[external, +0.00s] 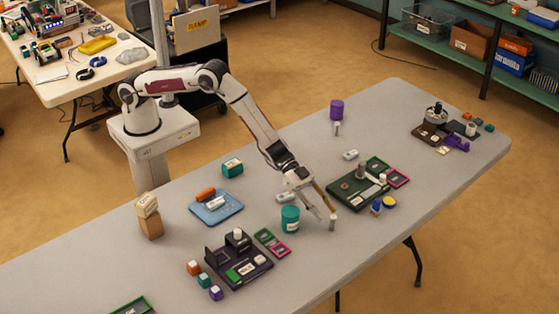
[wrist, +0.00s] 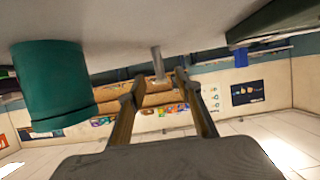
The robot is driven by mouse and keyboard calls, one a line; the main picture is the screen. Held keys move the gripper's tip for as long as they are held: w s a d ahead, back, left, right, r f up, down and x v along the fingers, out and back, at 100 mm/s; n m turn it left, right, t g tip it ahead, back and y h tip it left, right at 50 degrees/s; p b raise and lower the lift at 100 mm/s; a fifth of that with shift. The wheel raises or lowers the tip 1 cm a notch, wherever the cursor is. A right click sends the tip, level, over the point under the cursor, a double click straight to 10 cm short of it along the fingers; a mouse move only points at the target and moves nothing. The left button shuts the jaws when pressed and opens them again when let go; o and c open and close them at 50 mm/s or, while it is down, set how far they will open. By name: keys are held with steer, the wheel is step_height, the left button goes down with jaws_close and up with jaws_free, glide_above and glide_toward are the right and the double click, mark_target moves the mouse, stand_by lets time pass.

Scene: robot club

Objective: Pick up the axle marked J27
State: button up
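A small grey upright axle (external: 333,222) stands on the table right by my fingertips in the external view. In the wrist view the thin grey axle (wrist: 157,62) hangs from the tilted table surface, lined up in the gap between my fingers and seemingly just beyond the tips. My gripper (external: 328,212) is low over the table; its two fingers are apart and empty in the wrist view (wrist: 158,80). Another small grey upright piece (external: 337,129) stands by the purple cylinder. I cannot read J27 on either piece.
A teal cylinder (external: 290,219) stands close left of my gripper, large in the wrist view (wrist: 50,85). A dark green tray (external: 345,195) with parts lies to the right, with a blue block (external: 376,207) near it. A dark fixture (external: 238,262) is at front left. The front right table is clear.

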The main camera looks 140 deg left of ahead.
mark_target(332, 230)
steer(key=shift+w, duration=0.15)
steer(key=shift+x, duration=2.45)
jaws_close()
